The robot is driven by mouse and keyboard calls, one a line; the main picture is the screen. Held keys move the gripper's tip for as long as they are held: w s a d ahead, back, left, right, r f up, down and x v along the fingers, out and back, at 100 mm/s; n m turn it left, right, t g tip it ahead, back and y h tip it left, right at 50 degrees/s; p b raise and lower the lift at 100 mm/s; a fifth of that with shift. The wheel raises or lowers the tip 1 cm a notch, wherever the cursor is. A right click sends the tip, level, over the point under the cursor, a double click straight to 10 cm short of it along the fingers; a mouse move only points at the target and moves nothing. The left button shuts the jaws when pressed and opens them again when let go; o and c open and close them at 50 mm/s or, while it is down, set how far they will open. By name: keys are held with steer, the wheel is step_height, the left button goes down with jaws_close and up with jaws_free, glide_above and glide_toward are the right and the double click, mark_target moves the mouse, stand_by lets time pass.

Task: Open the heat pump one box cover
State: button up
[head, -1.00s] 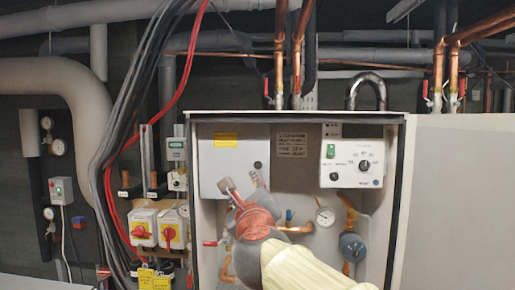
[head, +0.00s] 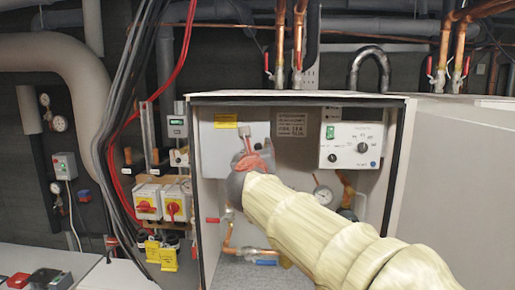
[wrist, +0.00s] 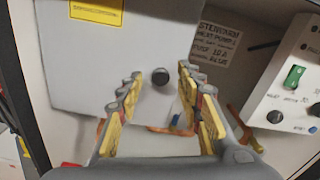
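The open heat pump cabinet (head: 194,235) holds a grey box with a flat cover (head: 212,162). The cover has a yellow label (head: 225,121) and appears closed. In the wrist view the cover (wrist: 110,55) fills the upper middle, with a round black knob (wrist: 161,77) near its lower right. My gripper (wrist: 160,82) is open, its yellow-padded fingers on either side of the knob. Whether the fingertips touch the cover I cannot tell. In the head view my gripper (head: 250,160) is in front of the cover's right part and hides the knob.
A white control box (head: 350,145) with a green switch is right of the cover; it also shows in the wrist view (wrist: 285,95). The cabinet door (head: 455,165) stands open at right. Copper pipes (head: 235,250) and a gauge (head: 323,194) lie below. Cables (head: 135,110) hang outside at left.

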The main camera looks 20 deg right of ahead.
steer(key=shift+c, duration=1.3)
jaws_close()
